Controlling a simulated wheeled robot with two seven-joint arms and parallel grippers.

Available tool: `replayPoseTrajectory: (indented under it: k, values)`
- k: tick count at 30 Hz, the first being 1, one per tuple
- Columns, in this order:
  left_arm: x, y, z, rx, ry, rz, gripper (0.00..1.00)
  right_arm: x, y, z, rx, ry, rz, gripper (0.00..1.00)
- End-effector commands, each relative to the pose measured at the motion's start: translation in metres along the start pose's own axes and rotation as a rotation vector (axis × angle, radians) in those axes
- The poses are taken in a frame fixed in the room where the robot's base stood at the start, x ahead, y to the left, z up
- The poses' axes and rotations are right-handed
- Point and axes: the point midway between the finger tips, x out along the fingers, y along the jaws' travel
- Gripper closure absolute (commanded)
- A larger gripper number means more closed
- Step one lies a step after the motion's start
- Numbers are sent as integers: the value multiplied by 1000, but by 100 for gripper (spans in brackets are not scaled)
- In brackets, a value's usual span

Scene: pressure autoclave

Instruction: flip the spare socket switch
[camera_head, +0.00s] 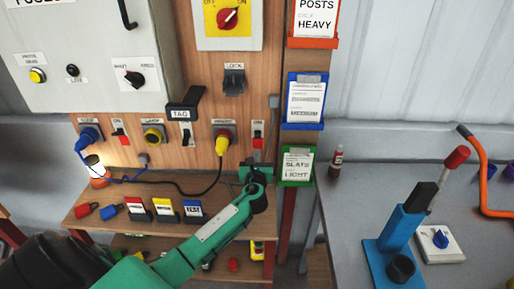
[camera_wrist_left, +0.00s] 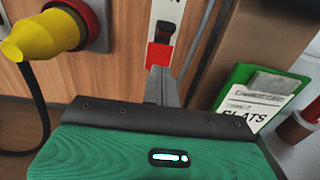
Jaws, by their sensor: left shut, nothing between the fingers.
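Three sockets with switches line the wooden panel. The labels above them are too small to read surely, so I cannot tell which is the spare. The right switch (camera_head: 258,134) is beside a red socket (camera_head: 224,133) holding a yellow plug (camera_head: 221,146). In the left wrist view this switch (camera_wrist_left: 165,32) shows a white plate, a black toggle and a red lower part. My left gripper (camera_head: 257,168) is shut and empty, just below this switch. Its fingertips (camera_wrist_left: 160,76) overlap the plate's lower end in the wrist view; contact is unclear. My right gripper is not in view.
A middle switch (camera_head: 186,134) sits under a black TAG piece (camera_head: 184,108); a left switch (camera_head: 119,133) is beside a blue plug (camera_head: 88,137). A black cable droops above the shelf (camera_head: 125,190). A green card holder (camera_head: 297,166) stands close right of the gripper.

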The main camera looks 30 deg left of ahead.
Motion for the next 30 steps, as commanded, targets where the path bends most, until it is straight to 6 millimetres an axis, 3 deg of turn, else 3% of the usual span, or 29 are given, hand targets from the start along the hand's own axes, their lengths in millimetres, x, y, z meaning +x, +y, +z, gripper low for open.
replayPoseTrajectory:
  k: [18, 30]
  values:
    - [-47, 0, 1, 0, 0, 0, 100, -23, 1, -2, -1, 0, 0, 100]
    - [-49, 0, 0, 0, 0, 0, 100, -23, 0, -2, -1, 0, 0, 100]
